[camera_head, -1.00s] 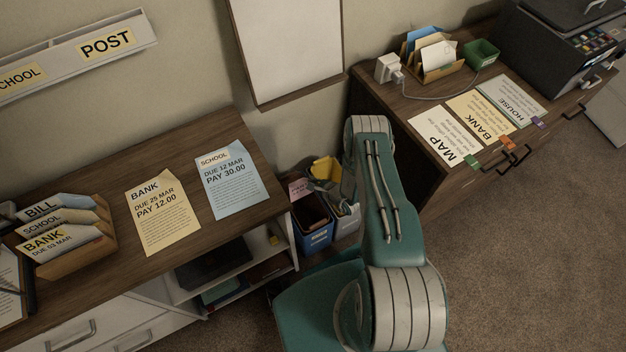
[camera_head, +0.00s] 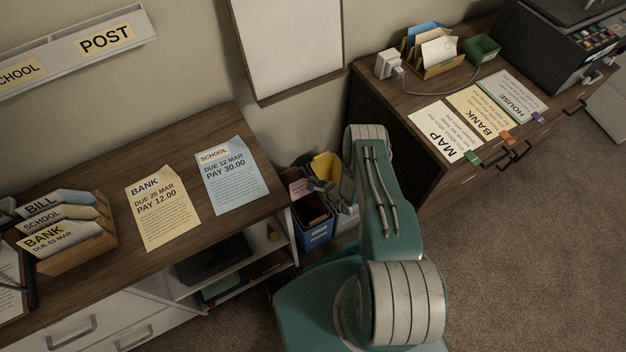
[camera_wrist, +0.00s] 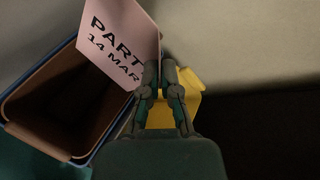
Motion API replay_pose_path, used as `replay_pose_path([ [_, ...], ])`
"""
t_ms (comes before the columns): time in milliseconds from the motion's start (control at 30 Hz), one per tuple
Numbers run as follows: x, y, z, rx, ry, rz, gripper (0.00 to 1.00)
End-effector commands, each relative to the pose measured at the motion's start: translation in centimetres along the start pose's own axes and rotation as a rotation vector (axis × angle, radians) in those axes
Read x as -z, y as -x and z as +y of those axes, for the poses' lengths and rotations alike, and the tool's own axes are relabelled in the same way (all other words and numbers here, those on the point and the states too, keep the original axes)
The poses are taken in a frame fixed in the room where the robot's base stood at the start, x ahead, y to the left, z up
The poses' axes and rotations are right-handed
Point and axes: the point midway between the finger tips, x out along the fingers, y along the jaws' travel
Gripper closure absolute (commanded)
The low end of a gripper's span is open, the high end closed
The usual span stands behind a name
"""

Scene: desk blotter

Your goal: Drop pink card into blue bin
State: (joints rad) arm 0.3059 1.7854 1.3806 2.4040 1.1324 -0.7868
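The pink card (camera_wrist: 118,42), printed "PART…" and "14 MAR", is at my fingertips in the wrist view. My gripper (camera_wrist: 160,70) appears shut on the card's edge, with only a narrow gap between the fingers. The card overlaps the upper right of the blue bin's opening in that view. The blue bin (camera_head: 317,238) stands on the floor between the two desks, and its brown inside and rim (camera_wrist: 22,92) show in the wrist view. In the head view, my gripper (camera_head: 318,187) is above the bins, small and partly hidden by my arm.
A pale bin (camera_head: 346,222) with yellow content (camera_head: 326,165) stands right beside the blue bin. The left desk (camera_head: 100,283) edge and its open shelves are close on the left. The right desk (camera_head: 392,118) is behind my arm.

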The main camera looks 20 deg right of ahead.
Motion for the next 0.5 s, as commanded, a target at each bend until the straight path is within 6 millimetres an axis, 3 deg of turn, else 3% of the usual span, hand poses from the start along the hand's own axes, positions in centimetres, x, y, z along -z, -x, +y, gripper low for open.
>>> replay_pose_path([
  [500,1.1,-0.8,1.1,0.0,0.0,0.0,1.0],
])
